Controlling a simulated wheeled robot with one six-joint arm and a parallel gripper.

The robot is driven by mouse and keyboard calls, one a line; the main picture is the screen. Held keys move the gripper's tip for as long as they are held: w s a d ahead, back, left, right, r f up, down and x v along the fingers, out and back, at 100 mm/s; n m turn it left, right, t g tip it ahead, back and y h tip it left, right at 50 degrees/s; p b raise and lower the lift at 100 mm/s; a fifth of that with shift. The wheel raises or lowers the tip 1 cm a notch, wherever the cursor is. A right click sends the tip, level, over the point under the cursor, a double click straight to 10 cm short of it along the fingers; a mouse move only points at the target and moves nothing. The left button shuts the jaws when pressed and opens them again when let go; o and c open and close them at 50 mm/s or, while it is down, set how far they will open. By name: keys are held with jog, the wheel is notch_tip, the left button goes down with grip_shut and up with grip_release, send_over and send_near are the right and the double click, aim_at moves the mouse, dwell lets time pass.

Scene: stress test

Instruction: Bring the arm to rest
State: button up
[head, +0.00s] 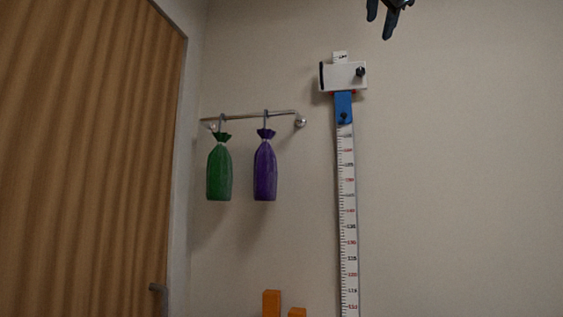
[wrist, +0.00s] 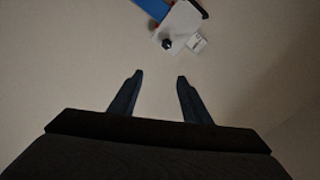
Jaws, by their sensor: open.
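My gripper (head: 381,18) shows at the top edge of the head view, with dark fingers pointing down. In the wrist view my gripper (wrist: 159,77) has its two fingers apart with nothing between them. It is open and touches nothing that I can see. The rest of my arm is out of the head view.
A wall gauge with a white head (head: 343,77), blue slider (head: 343,107) and long scale (head: 347,215) is left of my gripper. Green (head: 219,174) and purple (head: 265,173) bags hang from a rail (head: 250,116). A wooden door (head: 85,160) stands left. Orange blocks (head: 271,303) show below.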

jog(key=w+a+f+n+g+y, duration=0.15)
jog(key=w+f, duration=0.35)
jog(key=f, duration=0.7)
jog(key=w+f+n+g, duration=0.3)
jog(key=w+f, duration=0.1)
jog(key=f, duration=0.8)
jog(key=w+a+f+n+g+y, duration=0.15)
jog(key=w+f, duration=0.35)
jog(key=f, duration=0.6)
notch_tip(320, 180, down, 18)
jog(key=s+n+g, duration=0.2)
jog(key=n+g, duration=0.1)
jog(key=s+f+n+g, duration=0.1)
jog(key=s+f, duration=0.2)
jog(key=f, duration=0.5)
jog(key=s+f+n+g, duration=0.1)
jog(key=s+f, duration=0.2)
jog(key=f, duration=0.5)
jog(key=s+a+f+n+g+y, duration=0.1)
jog(key=s+f+g, duration=0.5)
jog(key=s+f, duration=1.8)
jog(key=a+n, duration=0.1)
jog(key=n, duration=0.1)
jog(key=shift+s+n, duration=0.35)
jog(key=shift+n, duration=0.05)
jog(key=shift+f, duration=0.1)
